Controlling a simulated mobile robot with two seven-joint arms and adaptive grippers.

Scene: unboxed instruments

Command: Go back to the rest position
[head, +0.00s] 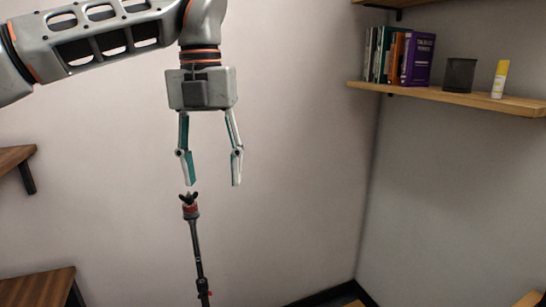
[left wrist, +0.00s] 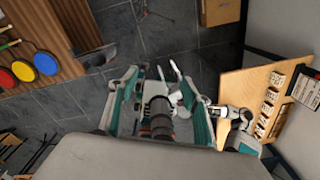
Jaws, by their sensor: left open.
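My left gripper (head: 213,184) is open and empty in the head view. It hangs fingers down from the arm that comes in from the upper left, in front of the bare wall. A thin dark pole with a red and grey head (head: 190,210) shows just below the left fingertip. They look close in the picture, but I cannot tell the gap in depth. In the left wrist view the two teal-lined fingers stand apart, with a dark ringed cylinder (left wrist: 160,118) seen between them. I cannot tell what that cylinder belongs to.
A wall shelf (head: 455,97) at the right holds books (head: 418,59), a dark mesh cup (head: 460,75) and a yellow-capped bottle (head: 500,79). Wooden shelf edges (head: 38,287) show at the left. A light wooden surface (left wrist: 238,88) with several blocks lies right in the wrist view.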

